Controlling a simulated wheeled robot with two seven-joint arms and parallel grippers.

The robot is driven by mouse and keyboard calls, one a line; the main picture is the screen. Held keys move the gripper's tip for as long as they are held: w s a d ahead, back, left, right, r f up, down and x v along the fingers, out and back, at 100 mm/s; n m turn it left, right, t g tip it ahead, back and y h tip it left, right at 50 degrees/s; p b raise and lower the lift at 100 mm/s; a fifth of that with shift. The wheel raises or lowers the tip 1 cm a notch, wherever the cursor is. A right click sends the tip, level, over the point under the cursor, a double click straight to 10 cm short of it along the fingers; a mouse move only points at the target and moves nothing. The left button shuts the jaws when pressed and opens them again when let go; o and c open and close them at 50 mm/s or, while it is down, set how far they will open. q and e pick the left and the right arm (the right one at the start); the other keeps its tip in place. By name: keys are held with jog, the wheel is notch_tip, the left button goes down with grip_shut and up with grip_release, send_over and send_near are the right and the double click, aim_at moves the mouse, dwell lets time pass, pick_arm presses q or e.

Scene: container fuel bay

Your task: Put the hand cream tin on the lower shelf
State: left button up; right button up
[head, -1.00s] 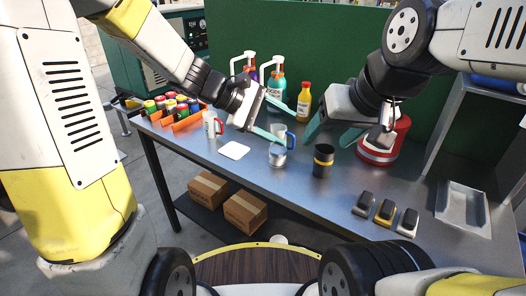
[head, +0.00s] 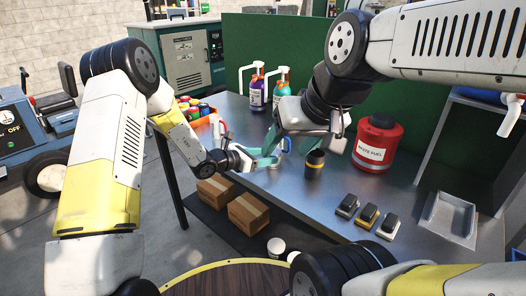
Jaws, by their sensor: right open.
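A small silvery tin (head: 274,164), which I take to be the hand cream tin, stands on the workbench (head: 290,195) and is mostly hidden by gripper fingers. My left gripper (head: 266,161) reaches in from the left with its teal fingertips at the tin. I cannot tell whether they are closed on it. My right gripper (head: 304,146) is open above the bench, with its fingers spread behind the tin and a black cup (head: 314,164). The dark lower shelf (head: 208,218) under the bench holds two cardboard boxes (head: 248,213).
A red waste fuel can (head: 376,145) stands right of my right gripper. Several small clamp-like items (head: 367,215) and a grey tray (head: 450,218) lie at the right. Pump bottles (head: 258,92) stand at the back. White round containers (head: 277,247) show below the bench front.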

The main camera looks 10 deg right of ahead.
aim_at(273, 154)
pick_arm(q)
jog(key=x, duration=0.4)
jog(key=shift+d+r, duration=0.1)
jog(key=shift+d, duration=0.15)
jog(key=shift+c, duration=0.4)
jog(key=c, duration=1.1)
jog(key=shift+r, duration=0.1)
